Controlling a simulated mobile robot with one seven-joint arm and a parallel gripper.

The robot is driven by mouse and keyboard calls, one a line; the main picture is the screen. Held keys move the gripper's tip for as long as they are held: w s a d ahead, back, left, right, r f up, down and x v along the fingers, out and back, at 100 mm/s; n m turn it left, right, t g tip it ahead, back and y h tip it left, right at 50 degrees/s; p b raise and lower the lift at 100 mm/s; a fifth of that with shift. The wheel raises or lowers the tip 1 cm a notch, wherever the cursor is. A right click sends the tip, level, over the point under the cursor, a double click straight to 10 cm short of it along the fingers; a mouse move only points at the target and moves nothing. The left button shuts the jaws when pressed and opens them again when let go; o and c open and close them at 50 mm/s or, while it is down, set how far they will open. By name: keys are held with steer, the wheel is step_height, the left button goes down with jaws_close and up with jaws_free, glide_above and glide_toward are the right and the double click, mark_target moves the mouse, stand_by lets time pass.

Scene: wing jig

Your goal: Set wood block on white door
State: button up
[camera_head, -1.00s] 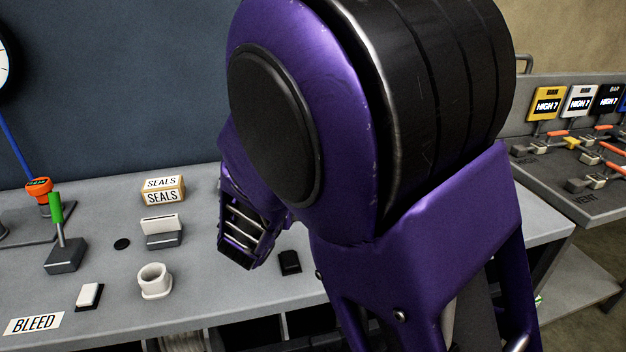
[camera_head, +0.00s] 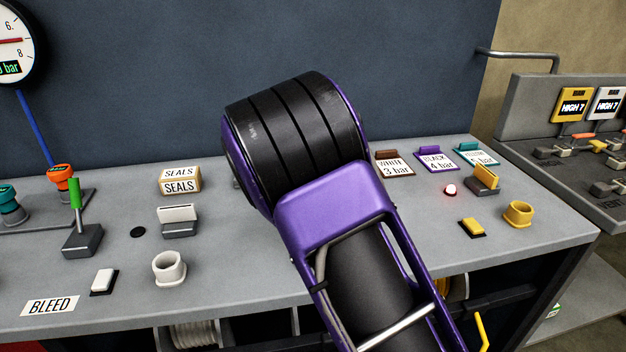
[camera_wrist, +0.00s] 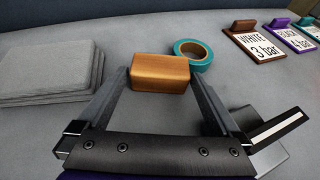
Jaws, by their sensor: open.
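In the wrist view the wood block (camera_wrist: 160,73), a plain brown oblong, lies on the grey bench top. My gripper (camera_wrist: 158,82) is open, with one finger at each side of the block's near end; I cannot tell whether either touches it. In the head view my arm hides both the gripper and this block. A white upright plate in a grey base (camera_head: 178,213), seemingly the white door, stands on the bench at left, behind a white ring (camera_head: 169,268) and a white button (camera_head: 103,281).
A teal tape roll (camera_wrist: 193,54) lies close behind the block at right. Stacked grey slabs (camera_wrist: 50,75) lie left of the gripper. A dark holder with a white strip (camera_wrist: 272,130) stands near the right finger. A SEALS box (camera_head: 180,181) and green-handled lever (camera_head: 78,225) stand at left.

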steer(key=shift+x, duration=1)
steer(key=c, duration=1.2)
steer(key=shift+o, duration=0.2)
steer(key=shift+r, duration=0.15)
